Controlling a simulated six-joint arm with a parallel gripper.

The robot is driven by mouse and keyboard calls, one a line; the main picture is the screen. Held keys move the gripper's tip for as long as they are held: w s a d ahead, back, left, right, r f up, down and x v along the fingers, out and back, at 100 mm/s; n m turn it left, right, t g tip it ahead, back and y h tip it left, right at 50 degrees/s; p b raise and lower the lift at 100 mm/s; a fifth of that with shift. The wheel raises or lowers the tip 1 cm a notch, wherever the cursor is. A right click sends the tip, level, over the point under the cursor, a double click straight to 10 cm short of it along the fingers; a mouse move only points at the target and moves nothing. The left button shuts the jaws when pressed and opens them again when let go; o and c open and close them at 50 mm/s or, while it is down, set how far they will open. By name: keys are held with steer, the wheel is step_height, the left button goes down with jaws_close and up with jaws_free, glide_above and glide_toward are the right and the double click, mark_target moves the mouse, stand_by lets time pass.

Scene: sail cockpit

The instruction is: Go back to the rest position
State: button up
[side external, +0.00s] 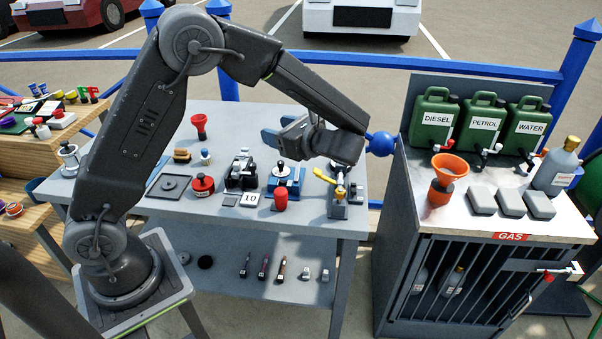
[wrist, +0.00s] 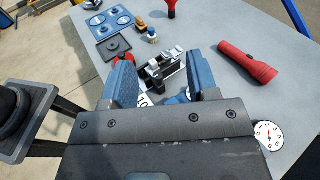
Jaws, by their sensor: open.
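My gripper (side external: 279,130) hangs above the right half of the grey workbench (side external: 232,113), jaws open. In the wrist view its two blue fingers (wrist: 161,78) stand wide apart with nothing held between them. A black and silver clamp-like device (wrist: 163,66) shows beyond the gap between the fingers; it also stands on the bench in the side view (side external: 241,172). A blue-based device (side external: 286,178) stands to its right, below my gripper. My arm is bent, reaching over the bench from the left.
A device with a yellow handle (side external: 339,188) stands at the bench's right end. A red torch (wrist: 248,62) lies on the bench. A grey cabinet (side external: 421,215) with green cans (side external: 432,121) and an orange funnel (side external: 449,165) stands right. A blue rail (side external: 440,67) runs behind.

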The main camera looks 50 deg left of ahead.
steer(key=s+d+r+n+t+h, duration=0.3)
steer(key=s+d+n+t+h, duration=0.1)
steer(key=s+n+h, duration=0.3)
steer(key=s+d+r+n+t+h, duration=0.4)
steer(key=s+d+n+t+h, duration=0.1)
steer(key=s, duration=0.6)
steer(key=d+n+h, duration=0.1)
steer(key=n+h, duration=0.1)
steer(key=h, duration=0.1)
steer(key=shift+d+n+h, duration=0.25)
steer(key=shift+n+h, duration=0.05)
steer(key=shift+h, duration=0.1)
steer(key=shift+s, duration=0.1)
steer(key=shift+c, duration=0.5)
stand_by(0.6)
